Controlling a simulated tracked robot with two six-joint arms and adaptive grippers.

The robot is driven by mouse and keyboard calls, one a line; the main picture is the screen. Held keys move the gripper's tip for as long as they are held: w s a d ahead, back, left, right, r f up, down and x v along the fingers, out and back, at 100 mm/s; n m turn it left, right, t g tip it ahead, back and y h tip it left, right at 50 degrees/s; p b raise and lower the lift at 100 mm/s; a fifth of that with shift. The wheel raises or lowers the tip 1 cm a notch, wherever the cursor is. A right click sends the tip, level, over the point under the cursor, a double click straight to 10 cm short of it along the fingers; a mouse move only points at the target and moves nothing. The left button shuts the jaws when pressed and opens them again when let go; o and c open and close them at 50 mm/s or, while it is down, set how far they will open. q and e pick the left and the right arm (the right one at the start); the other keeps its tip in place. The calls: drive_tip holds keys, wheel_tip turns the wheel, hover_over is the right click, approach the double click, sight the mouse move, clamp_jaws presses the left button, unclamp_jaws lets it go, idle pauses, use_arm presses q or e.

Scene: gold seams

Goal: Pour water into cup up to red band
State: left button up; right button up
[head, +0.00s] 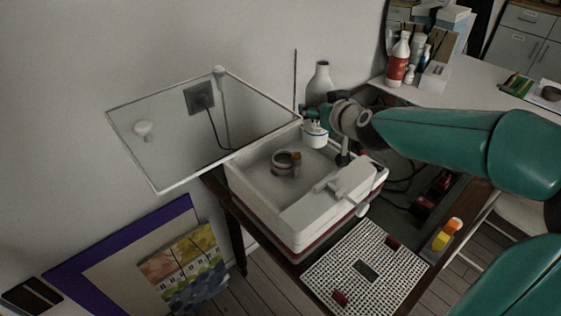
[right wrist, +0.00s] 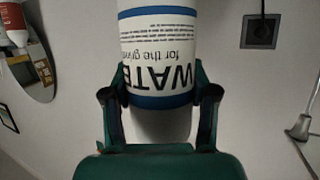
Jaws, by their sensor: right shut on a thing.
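My right gripper (head: 318,113) is shut on a white water bottle (head: 314,140) with a blue band, above the back right part of the white basin. In the right wrist view the bottle (right wrist: 160,50) sits between both fingers, its label text upside down in the picture. A pale neck and shoulder (head: 321,78) show above the gripper and look like the same bottle, roughly upright. A small round container (head: 284,168), probably the cup, stands inside the basin, left of and below the bottle. I cannot make out its red band or water level. My left gripper is not in view.
The white basin (head: 257,200) has a raised block at its front right. A clear framed panel (head: 160,150) rises at its left. A white grid mat (head: 335,268) lies in front. A red and white bottle (head: 397,62) stands on the back right table.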

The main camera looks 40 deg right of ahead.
drive_tip(key=shift+s+d+f+b, duration=0.1)
drive_tip(key=shift+d+f+b, duration=0.15)
drive_tip(key=shift+f, duration=0.35)
drive_tip(key=shift+w+f+b, duration=0.2)
drive_tip(key=shift+f+b, duration=0.15)
drive_tip(key=shift+s, duration=0.1)
drive_tip(key=shift+s+d+r, duration=0.1)
